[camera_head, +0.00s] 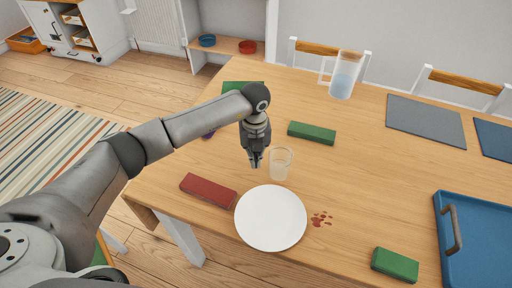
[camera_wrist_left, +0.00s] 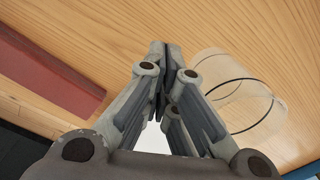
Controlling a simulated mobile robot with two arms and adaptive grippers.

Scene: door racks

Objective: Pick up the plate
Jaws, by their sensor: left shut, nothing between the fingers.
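A white round plate (camera_head: 271,218) lies flat on the wooden table near its front edge. My left gripper (camera_head: 256,163) is shut and empty, pointing down above the table behind the plate, apart from it. A clear glass (camera_head: 281,163) stands just right of the gripper, close to the plate's far rim. In the left wrist view the shut fingers (camera_wrist_left: 164,48) point at bare wood, with the glass (camera_wrist_left: 238,92) on the right. A white patch between the finger links there seems to be the plate (camera_wrist_left: 152,138), mostly hidden. My right gripper is not in view.
A red block (camera_head: 208,191) lies left of the plate, a green block (camera_head: 394,264) to the right. Red spots (camera_head: 321,219) mark the table beside the plate. A blue tray (camera_head: 478,215) lies at right. A pitcher (camera_head: 343,76) and another green block (camera_head: 312,132) stand farther back.

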